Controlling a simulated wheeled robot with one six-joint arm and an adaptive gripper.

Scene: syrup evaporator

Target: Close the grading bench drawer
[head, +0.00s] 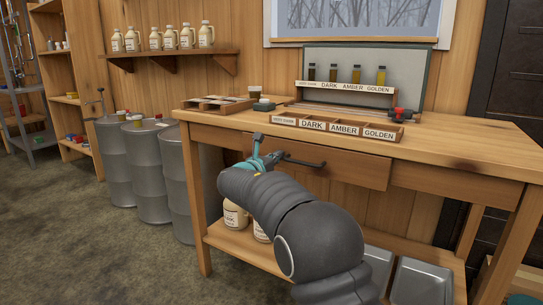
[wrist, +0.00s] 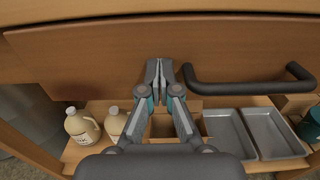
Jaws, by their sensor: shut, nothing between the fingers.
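The grading bench (head: 470,147) has a wooden drawer (head: 350,170) with a dark bar handle (head: 305,162). The drawer front seems to stand slightly forward of the bench rail; how far is hard to tell. In the wrist view the drawer front (wrist: 90,62) spans the picture, with the handle (wrist: 250,87) at right. My gripper (wrist: 158,70) is shut and empty, its fingertips at the drawer front just left of the handle. Contact cannot be told. In the head view my gripper (head: 279,158) is partly hidden by my arm.
A labelled sorting box (head: 335,130) and a bottle rack (head: 345,88) stand on the bench top. Jugs (head: 235,216) and metal pans (head: 412,280) sit on the lower shelf. Steel drums (head: 150,172) stand left of the bench. The floor at front left is clear.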

